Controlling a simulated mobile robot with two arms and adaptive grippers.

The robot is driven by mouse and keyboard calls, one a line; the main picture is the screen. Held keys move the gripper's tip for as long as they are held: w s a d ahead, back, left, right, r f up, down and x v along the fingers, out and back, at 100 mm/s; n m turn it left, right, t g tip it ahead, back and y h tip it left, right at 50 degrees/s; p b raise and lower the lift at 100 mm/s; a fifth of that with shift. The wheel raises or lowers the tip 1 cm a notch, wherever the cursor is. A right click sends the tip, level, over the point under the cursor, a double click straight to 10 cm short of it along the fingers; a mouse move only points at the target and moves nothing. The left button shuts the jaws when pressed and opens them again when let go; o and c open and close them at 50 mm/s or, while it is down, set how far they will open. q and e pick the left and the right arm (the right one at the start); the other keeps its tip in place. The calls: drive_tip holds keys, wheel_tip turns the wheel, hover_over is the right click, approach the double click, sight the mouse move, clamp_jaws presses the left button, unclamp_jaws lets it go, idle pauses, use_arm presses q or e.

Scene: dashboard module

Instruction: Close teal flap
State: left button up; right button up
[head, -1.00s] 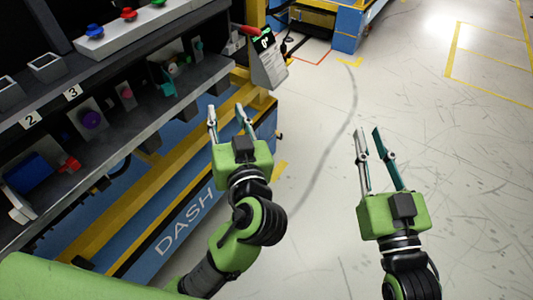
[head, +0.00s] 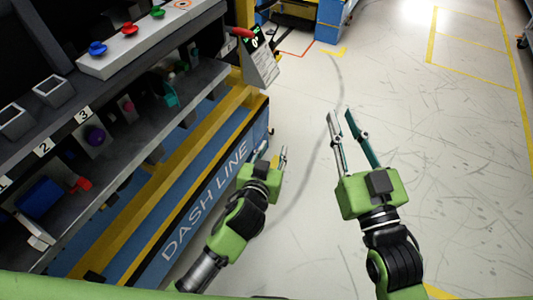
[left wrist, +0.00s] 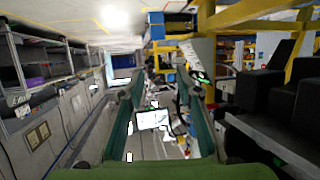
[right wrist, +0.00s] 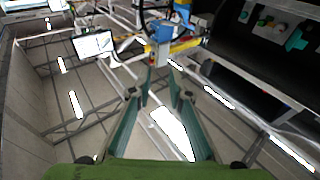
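The teal flap (head: 170,96) is a small teal piece on the lower shelf of the dashboard rack. It appears to stick out from its dark housing, but it is too small to tell its exact angle. My left gripper (head: 273,149) is open and empty, beside the rack's blue side panel, right of and below the flap in the head view. Its spread fingers show in the left wrist view (left wrist: 158,80). My right gripper (head: 341,114) is open and empty over the floor, farther right. Its parted fingers show in the right wrist view (right wrist: 160,80). Neither gripper touches the flap.
Red, blue and green knobs sit on a white panel (head: 135,45) above. A tilted display stand (head: 260,65) stands at the rack's end. The floor (head: 440,150) at right is clear.

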use_arm(q)
drive_tip(key=shift+s+d+f+h, duration=0.15)
drive_tip(key=shift+f+h, duration=0.1)
drive_tip(key=shift+f, duration=0.35)
drive_tip(key=shift+s+d+f+h, duration=0.1)
drive_tip(key=shift+f+h, duration=0.15)
drive_tip(key=shift+f, duration=0.3)
use_arm(e)
drive_tip(key=shift+w+a+r, duration=0.1)
drive_tip(key=shift+a+r, duration=0.25)
drive_tip(key=shift+a, duration=0.3)
use_arm(q)
drive_tip(key=shift+d, duration=0.1)
